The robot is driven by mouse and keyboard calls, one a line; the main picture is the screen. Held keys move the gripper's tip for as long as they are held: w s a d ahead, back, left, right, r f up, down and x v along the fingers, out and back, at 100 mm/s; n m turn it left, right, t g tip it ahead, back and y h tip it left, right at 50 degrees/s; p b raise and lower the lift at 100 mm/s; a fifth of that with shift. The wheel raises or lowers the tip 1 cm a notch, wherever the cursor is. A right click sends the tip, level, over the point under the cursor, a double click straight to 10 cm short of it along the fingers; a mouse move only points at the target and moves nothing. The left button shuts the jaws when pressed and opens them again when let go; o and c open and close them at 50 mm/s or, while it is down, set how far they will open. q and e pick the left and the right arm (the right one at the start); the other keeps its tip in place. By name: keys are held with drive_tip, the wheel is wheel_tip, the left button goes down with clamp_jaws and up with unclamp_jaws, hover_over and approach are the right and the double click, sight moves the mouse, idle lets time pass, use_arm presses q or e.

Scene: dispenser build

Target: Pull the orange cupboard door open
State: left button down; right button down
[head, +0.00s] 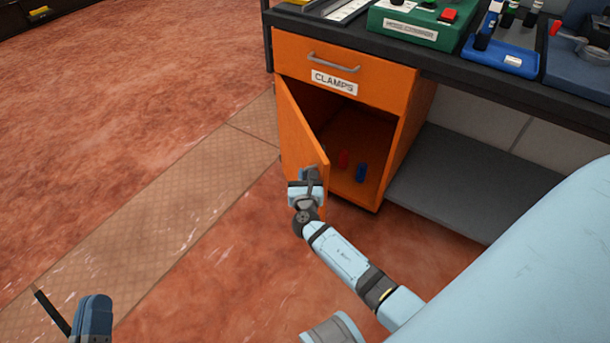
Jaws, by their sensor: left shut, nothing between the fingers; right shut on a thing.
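The orange cupboard door (299,137) is hinged on its left side and stands well ajar, swung outward from the orange cupboard (405,125). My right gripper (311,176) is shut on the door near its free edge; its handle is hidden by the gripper. My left gripper (88,318) is at the bottom left, shut and empty, far from the door and partly cut off by the picture edge.
A closed drawer (375,80) labelled CLAMPS sits above the door opening. The dark worktop (440,62) carries a green box (424,25) and a blue box (498,55). A grey low shelf (470,185) lies to the right. The floor left of the door is clear.

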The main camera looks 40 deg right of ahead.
drive_tip(key=shift+w+a, duration=0.15)
drive_tip(key=shift+a, duration=0.15)
drive_tip(key=shift+r, duration=0.1)
drive_tip(key=c, duration=1.5)
unclamp_jaws()
